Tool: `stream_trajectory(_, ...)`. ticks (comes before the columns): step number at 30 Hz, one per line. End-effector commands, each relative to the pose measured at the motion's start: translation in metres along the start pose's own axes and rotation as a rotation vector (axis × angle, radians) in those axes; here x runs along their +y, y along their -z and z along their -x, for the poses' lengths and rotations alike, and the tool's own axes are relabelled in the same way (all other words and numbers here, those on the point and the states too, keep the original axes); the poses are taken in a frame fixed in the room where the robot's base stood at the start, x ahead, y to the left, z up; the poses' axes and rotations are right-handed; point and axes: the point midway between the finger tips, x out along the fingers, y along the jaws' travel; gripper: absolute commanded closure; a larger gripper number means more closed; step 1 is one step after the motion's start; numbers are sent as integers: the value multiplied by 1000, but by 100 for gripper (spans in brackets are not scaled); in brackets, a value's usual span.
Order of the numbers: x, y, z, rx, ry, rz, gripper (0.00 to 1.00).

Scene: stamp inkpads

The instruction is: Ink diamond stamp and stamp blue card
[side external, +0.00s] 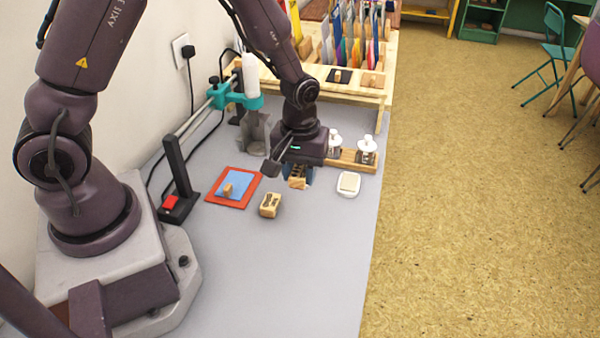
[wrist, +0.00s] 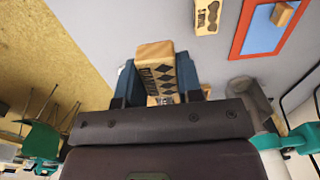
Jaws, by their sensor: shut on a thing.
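My gripper (side external: 299,175) is shut on a wooden block stamp (side external: 297,183), held above the grey table. In the wrist view the diamond stamp (wrist: 158,52) sits between the two blue fingers, with dark diamonds and lettering on its visible side. Its underside is hidden. The blue card (side external: 240,180) lies on a red-bordered mat (side external: 222,203) to the left of my gripper, with a small wooden block (side external: 227,190) on it. The card also shows in the wrist view (wrist: 262,32). A white-rimmed pad (side external: 349,183) lies on the table to the right of my gripper.
Another wooden stamp block (side external: 270,205) stands on the table between mat and gripper. A wooden strip (side external: 345,161) with two white-topped items is behind the pad. A black post with a red button (side external: 171,201) stands left of the mat. The front table is clear.

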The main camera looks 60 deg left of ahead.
Motion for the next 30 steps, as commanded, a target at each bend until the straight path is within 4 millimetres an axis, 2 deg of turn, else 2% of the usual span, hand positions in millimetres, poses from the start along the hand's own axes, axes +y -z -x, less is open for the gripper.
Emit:
stream_trajectory(3,0,0,0,0,0,0,86)
stream_trajectory(4,0,0,0,0,0,0,74)
stream_trajectory(5,0,0,0,0,0,0,81)
stream_trajectory(6,0,0,0,0,0,0,82)
stream_trajectory(10,-2,0,-2,-4,4,3,82)
stream_trajectory(13,-3,2,-11,-15,17,9,82)
stream_trajectory(17,13,27,-22,-7,13,19,82)
stream_trajectory(23,48,76,-34,2,5,22,82)
stream_trajectory(27,69,103,-32,7,-2,16,82)
stream_trajectory(30,79,115,-27,11,-7,10,82)
